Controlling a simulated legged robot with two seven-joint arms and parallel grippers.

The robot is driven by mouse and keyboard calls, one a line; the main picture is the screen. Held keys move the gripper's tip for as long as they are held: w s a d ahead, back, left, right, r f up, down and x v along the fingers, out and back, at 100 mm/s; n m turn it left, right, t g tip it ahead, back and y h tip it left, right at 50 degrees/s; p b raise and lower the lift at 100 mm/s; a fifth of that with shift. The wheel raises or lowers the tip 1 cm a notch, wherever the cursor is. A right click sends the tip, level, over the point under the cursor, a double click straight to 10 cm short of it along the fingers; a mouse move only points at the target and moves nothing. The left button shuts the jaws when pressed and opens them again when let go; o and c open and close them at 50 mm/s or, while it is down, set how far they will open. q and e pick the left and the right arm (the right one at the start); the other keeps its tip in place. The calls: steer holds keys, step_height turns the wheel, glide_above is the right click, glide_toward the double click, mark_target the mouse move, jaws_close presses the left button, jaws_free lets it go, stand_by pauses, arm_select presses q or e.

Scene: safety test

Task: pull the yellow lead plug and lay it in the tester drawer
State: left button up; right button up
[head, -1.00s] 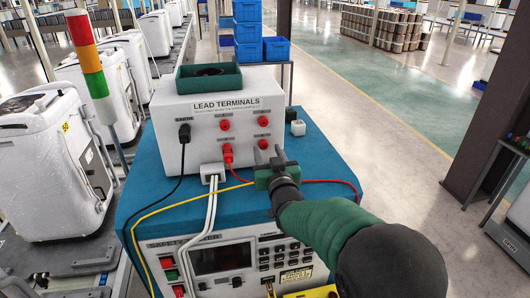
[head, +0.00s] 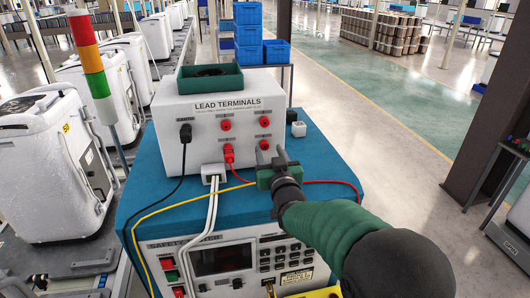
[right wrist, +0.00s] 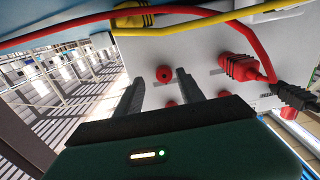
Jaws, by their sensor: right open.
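The yellow lead (head: 180,203) runs over the blue top of the tester toward my right gripper (head: 269,157). Its yellow plug (right wrist: 132,18) shows at the top of the right wrist view, by the blue surface; whether it sits in a socket I cannot tell. The gripper is open and empty at the lower right of the terminal box (head: 210,160). Its fingers point at the box front, with a red socket (right wrist: 164,74) between them in the wrist view. A yellow edge (head: 318,293), perhaps the drawer, is cut off at the bottom. My left gripper is not seen.
A red plug (head: 229,153) and a black plug (head: 185,133) sit in the box front. A red lead (head: 335,183) passes behind my gripper. A green tray (head: 208,78) lies on the box. A signal tower (head: 90,65) stands left.

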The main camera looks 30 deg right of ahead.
steer(key=c, duration=0.3)
steer(key=shift+d, duration=0.35)
jaws_close()
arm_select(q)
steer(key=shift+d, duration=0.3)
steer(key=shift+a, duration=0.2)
arm_select(e)
steer(key=shift+a, duration=0.2)
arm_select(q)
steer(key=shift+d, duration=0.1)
arm_select(e)
steer(key=shift+d, duration=0.1)
steer(key=o, duration=0.9)
jaws_free()
